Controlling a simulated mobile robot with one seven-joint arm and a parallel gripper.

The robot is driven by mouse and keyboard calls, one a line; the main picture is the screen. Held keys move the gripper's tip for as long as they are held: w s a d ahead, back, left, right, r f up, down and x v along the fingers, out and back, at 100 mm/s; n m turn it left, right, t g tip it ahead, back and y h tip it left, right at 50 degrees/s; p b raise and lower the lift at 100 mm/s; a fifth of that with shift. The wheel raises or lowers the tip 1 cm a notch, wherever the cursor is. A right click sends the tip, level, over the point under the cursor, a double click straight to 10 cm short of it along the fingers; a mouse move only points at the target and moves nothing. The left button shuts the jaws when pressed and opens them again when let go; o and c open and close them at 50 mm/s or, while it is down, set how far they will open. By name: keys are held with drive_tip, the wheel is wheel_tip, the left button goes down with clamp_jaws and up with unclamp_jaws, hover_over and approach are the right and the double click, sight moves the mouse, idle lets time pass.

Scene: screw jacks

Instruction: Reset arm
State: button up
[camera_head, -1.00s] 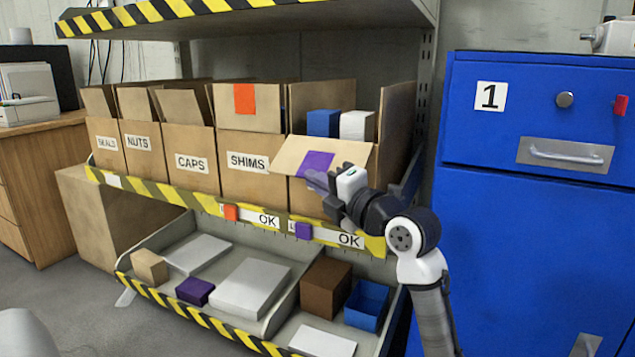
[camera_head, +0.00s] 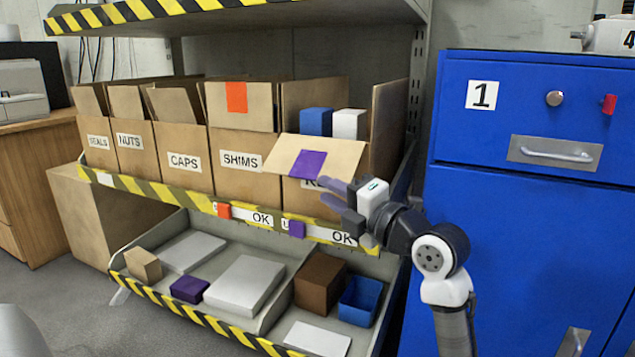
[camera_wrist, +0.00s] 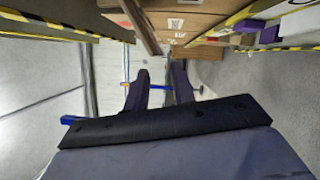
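My gripper (camera_head: 330,192) is in front of the rightmost cardboard box (camera_head: 302,197) on the middle shelf. Its two fingers are apart with nothing between them. They partly cover the box's label. In the wrist view my gripper (camera_wrist: 160,78) shows two dark fingers with an empty gap. My arm bends down from there, in front of the shelf's right end and the blue cabinet's left side.
A purple patch (camera_head: 308,164) marks the box's open flap. A blue block (camera_head: 316,122) and a white block (camera_head: 349,124) stand inside. The blue cabinet (camera_head: 520,240) is at right. A lower tray holds a blue bin (camera_head: 360,301) and brown box (camera_head: 319,282).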

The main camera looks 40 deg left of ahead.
drive_tip(key=shift+s+d+f, duration=0.1)
drive_tip(key=shift+s+d, duration=0.05)
drive_tip(key=shift+d, duration=0.7)
